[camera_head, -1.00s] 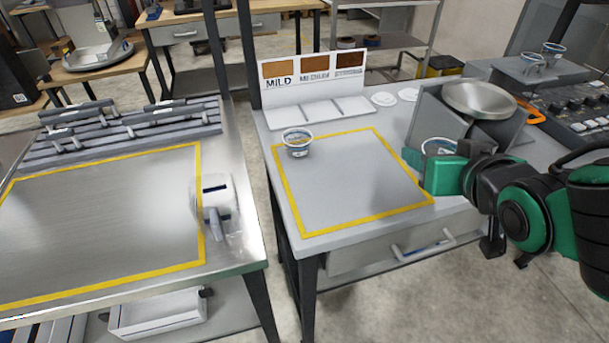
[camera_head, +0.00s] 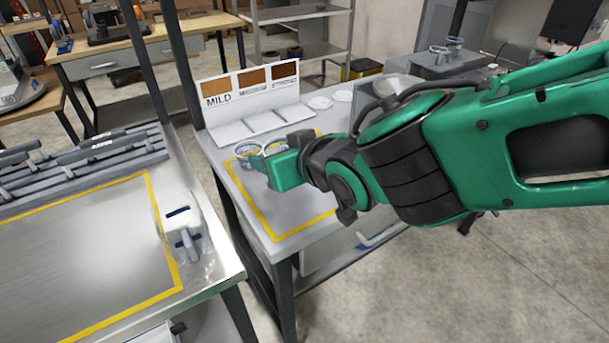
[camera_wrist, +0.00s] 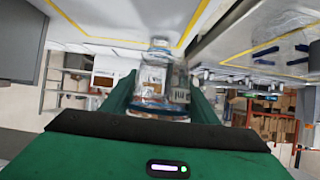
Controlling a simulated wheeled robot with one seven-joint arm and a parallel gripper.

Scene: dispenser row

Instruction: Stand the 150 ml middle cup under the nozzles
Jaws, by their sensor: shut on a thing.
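My gripper (camera_head: 280,168) is over the yellow-framed area of the grey table in the head view. It is shut on a clear cup (camera_head: 276,146) with a blue-marked rim; the gripper partly hides it. The held cup also shows between the green fingers in the wrist view (camera_wrist: 152,104). A second similar cup (camera_head: 246,149) stands just left of it in the head view, by the frame's left edge. The two overlap closely, and I cannot tell if they touch. No volume mark is readable. I cannot make out any nozzles for certain.
A white stand with MILD and other labels (camera_head: 250,98) is behind the yellow frame (camera_head: 262,220). Two more cups (camera_head: 439,54) are on a grey box at the back right. A steel table (camera_head: 80,260) with a white device (camera_head: 183,228) is at left.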

